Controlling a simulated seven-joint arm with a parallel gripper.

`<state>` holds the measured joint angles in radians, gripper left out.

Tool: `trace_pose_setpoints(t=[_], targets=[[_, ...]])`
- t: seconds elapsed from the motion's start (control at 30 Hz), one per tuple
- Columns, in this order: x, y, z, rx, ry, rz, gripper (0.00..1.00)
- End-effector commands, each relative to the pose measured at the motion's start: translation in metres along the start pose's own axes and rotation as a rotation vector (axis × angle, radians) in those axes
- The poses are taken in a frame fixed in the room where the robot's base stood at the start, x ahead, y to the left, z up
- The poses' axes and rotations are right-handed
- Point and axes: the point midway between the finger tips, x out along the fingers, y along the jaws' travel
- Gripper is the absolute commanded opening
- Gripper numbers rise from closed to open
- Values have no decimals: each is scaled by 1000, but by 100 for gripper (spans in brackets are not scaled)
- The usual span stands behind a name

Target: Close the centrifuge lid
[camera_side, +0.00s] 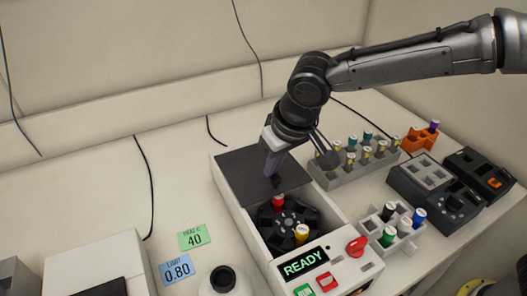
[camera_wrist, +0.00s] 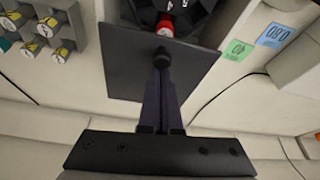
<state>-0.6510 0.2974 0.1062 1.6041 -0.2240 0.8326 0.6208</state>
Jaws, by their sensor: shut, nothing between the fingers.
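The centrifuge (camera_side: 244,216) stands in the middle of the bench, with a "READY" display on its front panel. Its dark flat lid (camera_side: 243,167) lies back over the rear part, leaving the rotor (camera_side: 285,222) uncovered. A red-capped tube (camera_side: 278,203) and a yellow-capped tube (camera_side: 302,232) sit in the rotor. The lid (camera_wrist: 126,72) and its dark round knob (camera_wrist: 163,58) also show in the wrist view. My gripper (camera_side: 271,171) is shut and empty, pointing down over the lid. In the wrist view its fingertips (camera_wrist: 161,72) are right by the knob; I cannot tell whether they touch.
A grey rack (camera_side: 345,176) with several tubes stands right of the centrifuge, and a smaller white rack (camera_side: 405,238) is nearer the front. Dark devices (camera_side: 433,195) and an orange holder (camera_side: 418,141) are farther right. Label cards (camera_side: 194,237) lie on the left. The back-left bench is clear.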

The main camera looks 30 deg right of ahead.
Motion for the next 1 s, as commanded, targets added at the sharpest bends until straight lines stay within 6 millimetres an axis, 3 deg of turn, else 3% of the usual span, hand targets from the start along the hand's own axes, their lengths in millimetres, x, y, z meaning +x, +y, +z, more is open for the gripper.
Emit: trace_pose_setpoints(t=[0.2, 0.43, 0.63, 1.0], targets=[[-20, -10, 54, -5, -1, -2, 0], [-35, -16, 96, -3, -1, -1, 0], [-41, -19, 112, -2, -1, 1, 0], [-42, -19, 116, 1, -5, 2, 0]])
